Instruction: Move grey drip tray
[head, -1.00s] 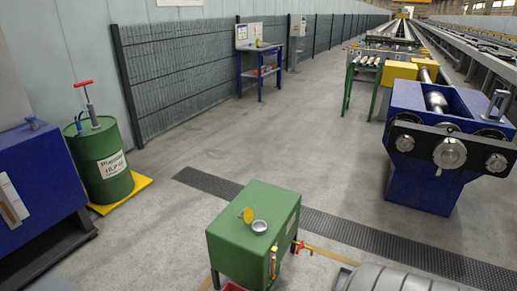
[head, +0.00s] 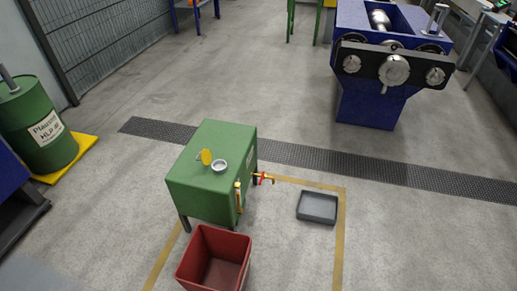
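The grey drip tray (head: 318,221) is a shallow, open rectangular tray. It lies flat on the floor in the head view, right of the green tank (head: 208,194) and just inside a yellow floor line. The tank stands on short legs and has a red-handled tap (head: 263,178) on its right side. The tray is apart from the tank, to the right of and below the tap. It looks empty. Neither of my grippers shows in the head view.
A red open bin (head: 216,258) stands in front of the tank. A dark grating strip (head: 300,156) crosses the floor behind. A blue machine (head: 372,98) stands at the back right; a green drum (head: 36,130) is at left. Floor right of the tray is clear.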

